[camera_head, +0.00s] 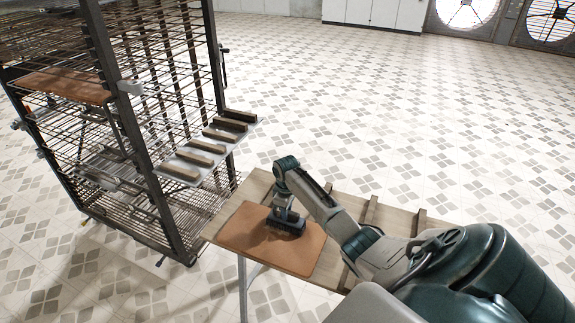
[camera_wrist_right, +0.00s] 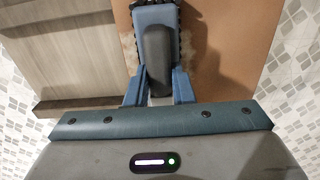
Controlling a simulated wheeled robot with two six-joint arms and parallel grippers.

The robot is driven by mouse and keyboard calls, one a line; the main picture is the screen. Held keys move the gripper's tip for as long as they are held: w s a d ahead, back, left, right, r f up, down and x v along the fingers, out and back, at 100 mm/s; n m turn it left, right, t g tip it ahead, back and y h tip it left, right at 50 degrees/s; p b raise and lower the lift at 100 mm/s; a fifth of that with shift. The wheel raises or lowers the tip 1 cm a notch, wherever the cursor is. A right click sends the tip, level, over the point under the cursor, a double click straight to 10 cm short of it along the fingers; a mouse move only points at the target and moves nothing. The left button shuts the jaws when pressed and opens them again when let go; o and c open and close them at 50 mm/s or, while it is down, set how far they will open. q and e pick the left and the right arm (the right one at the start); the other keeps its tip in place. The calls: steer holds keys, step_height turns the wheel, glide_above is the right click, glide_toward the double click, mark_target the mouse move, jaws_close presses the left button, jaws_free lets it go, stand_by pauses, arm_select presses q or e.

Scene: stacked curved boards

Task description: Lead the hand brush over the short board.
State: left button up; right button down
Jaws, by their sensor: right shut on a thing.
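The short board (camera_head: 247,232) is a flat orange-brown panel lying on the near left end of a wooden table; it also shows in the right wrist view (camera_wrist_right: 235,45). My right gripper (camera_wrist_right: 157,88) is shut on the grey handle of the hand brush (camera_wrist_right: 155,45), a blue brush with dark bristles along its edges. In the head view the brush (camera_head: 286,222) is over the far right part of the board. A pale patch shows on the board beside the brush in the wrist view. Whether the bristles touch the board I cannot tell. My left gripper is not in view.
The wooden table (camera_head: 345,212) has dark cross strips to the right of the board. A tall wire rack (camera_head: 165,200) stands at the left, holding another brown board (camera_head: 66,86). A shelf with several wooden blocks (camera_head: 201,158) juts from it towards the table.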

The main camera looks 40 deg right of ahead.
steer(key=shift+w+a+f+b, duration=0.1)
steer(key=shift+w+a+b, duration=0.15)
steer(key=shift+w, duration=0.3)
steer(key=shift+w+a+b, duration=0.15)
steer(key=shift+w+a, duration=0.2)
steer(key=shift+w, duration=0.2)
steer(key=shift+w, duration=0.1)
steer(key=shift+w+a+b, duration=0.3)
steer(key=shift+w, duration=0.4)
steer(key=shift+w+a+b, duration=0.25)
steer(key=shift+w, duration=0.4)
steer(key=shift+d, duration=0.2)
steer(key=shift+w+d+b, duration=0.35)
steer(key=shift+d+b, duration=0.3)
steer(key=shift+d, duration=0.15)
steer(key=shift+w+d+b, duration=0.3)
steer(key=shift+d+b, duration=0.3)
steer(key=shift+d, duration=0.15)
